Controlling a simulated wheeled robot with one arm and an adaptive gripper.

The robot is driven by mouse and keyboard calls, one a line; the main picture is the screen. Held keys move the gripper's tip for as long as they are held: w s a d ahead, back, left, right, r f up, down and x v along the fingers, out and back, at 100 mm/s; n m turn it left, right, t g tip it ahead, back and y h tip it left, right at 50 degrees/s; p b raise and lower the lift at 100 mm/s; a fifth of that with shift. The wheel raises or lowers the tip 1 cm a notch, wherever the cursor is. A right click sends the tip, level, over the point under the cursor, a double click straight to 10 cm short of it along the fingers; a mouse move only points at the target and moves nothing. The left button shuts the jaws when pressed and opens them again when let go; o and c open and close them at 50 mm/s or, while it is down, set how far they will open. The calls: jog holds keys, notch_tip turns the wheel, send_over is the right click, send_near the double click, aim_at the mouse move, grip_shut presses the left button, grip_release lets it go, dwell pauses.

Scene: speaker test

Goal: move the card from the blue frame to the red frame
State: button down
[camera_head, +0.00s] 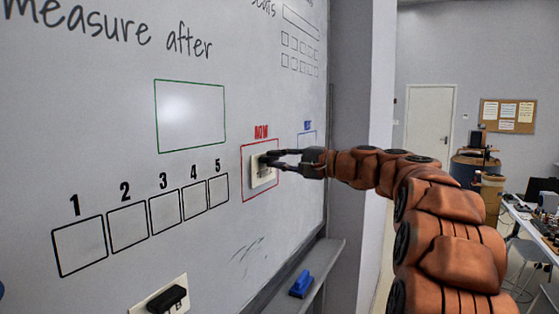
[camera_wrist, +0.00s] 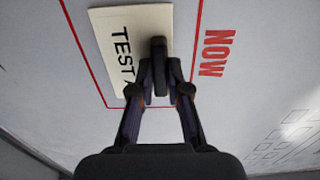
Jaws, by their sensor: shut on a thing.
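The pale card (camera_head: 262,172), with "TEST" readable on it in the wrist view (camera_wrist: 112,42), lies against the whiteboard inside the red frame (camera_head: 242,176) marked "NOW". In the wrist view the red frame's line (camera_wrist: 82,54) runs along the card's side, with a strip of bare board between. My gripper (camera_head: 270,159) is shut on the card's black handle; in the wrist view its fingers (camera_wrist: 159,80) stand on both sides of the handle and hide part of the card. The blue frame (camera_head: 307,132) to the right looks empty, though it is small and seen at a slant.
Another card with a black handle (camera_head: 168,299) is low on the whiteboard (camera_head: 130,170). A blue eraser (camera_head: 301,284) sits on the ledge (camera_head: 321,262) below. Numbered black boxes and a green frame (camera_head: 190,80) lie to the left.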

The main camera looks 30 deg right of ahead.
jog(key=shift+w, duration=0.1)
dwell(0.3)
jog(key=c, duration=1.1)
grip_release()
jog(key=shift+o, duration=0.3)
jog(key=o, duration=0.4)
jog(key=shift+v, duration=3.5)
